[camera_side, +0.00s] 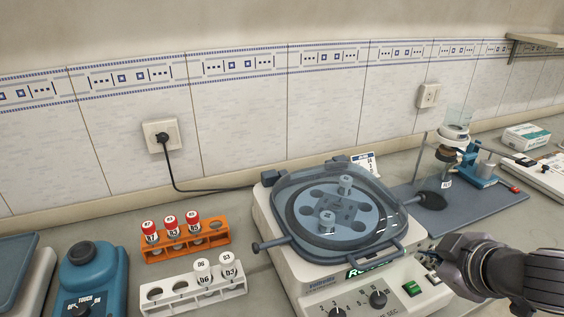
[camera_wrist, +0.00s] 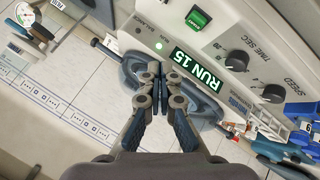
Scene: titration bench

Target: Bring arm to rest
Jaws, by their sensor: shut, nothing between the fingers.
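My gripper (camera_side: 428,259) is at the right front corner of the white centrifuge (camera_side: 286,250) in the side view, with no object in it. In the wrist view its fingers (camera_wrist: 154,72) are together and empty, in front of the centrifuge's panel. The display (camera_wrist: 195,70) there reads "RUN 15". The green button (camera_wrist: 198,19) and two dark knobs are on the same panel. Whether the fingers touch the centrifuge I cannot tell.
An orange rack (camera_side: 213,239) with red-capped tubes and a white rack (camera_side: 232,290) with white-capped tubes stand left of the centrifuge. A blue mixer (camera_side: 92,268) is further left. A stand with glassware (camera_side: 455,130) is behind my arm. Bare bench shows in front of the wall.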

